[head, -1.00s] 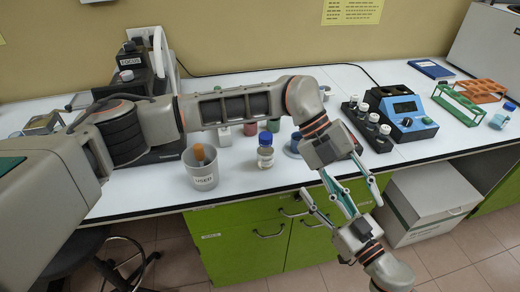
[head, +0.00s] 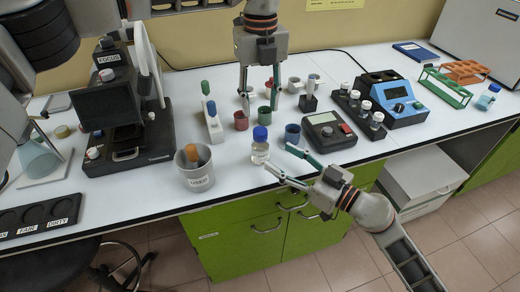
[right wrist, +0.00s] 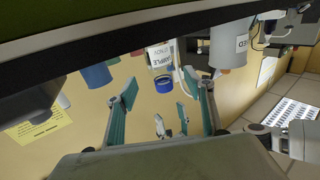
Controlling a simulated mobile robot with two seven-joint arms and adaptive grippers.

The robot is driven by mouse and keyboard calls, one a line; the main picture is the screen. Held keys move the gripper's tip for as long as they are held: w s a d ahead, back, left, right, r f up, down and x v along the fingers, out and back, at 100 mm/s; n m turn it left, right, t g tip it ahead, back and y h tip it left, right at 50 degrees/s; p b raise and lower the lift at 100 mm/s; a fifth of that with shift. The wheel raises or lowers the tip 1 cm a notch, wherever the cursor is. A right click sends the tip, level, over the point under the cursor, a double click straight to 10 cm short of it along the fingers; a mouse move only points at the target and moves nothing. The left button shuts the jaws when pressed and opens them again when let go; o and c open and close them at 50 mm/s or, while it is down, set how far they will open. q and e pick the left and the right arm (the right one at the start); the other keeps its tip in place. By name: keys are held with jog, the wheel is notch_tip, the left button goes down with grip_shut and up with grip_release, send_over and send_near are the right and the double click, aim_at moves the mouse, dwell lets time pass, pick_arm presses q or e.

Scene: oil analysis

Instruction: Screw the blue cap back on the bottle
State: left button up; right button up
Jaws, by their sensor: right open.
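The clear bottle (head: 260,154) stands upright near the front edge of the white bench, with the blue cap (head: 260,133) on its top. I cannot tell how tight the cap is. The right wrist view shows the bottle (right wrist: 160,57) and cap (right wrist: 164,83) upside down, between my right fingers in the picture. My right gripper (head: 277,157) is open and empty, just right of the bottle, its fingers pointing toward it. My left gripper (head: 260,108) points down above and behind the bottle, fingers apart and empty; its fingertips also show in the right wrist view (right wrist: 171,121).
A grey USED beaker (head: 194,168) stands left of the bottle. A dark blue cup (head: 292,133) and a black meter (head: 329,130) stand to the right. Red (head: 241,121) and green (head: 264,115) cups stand behind. The microscope (head: 124,105) is at the left.

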aim_at(267, 149)
jog(key=x, duration=0.7)
jog(key=shift+w+a, duration=0.2)
grip_shut()
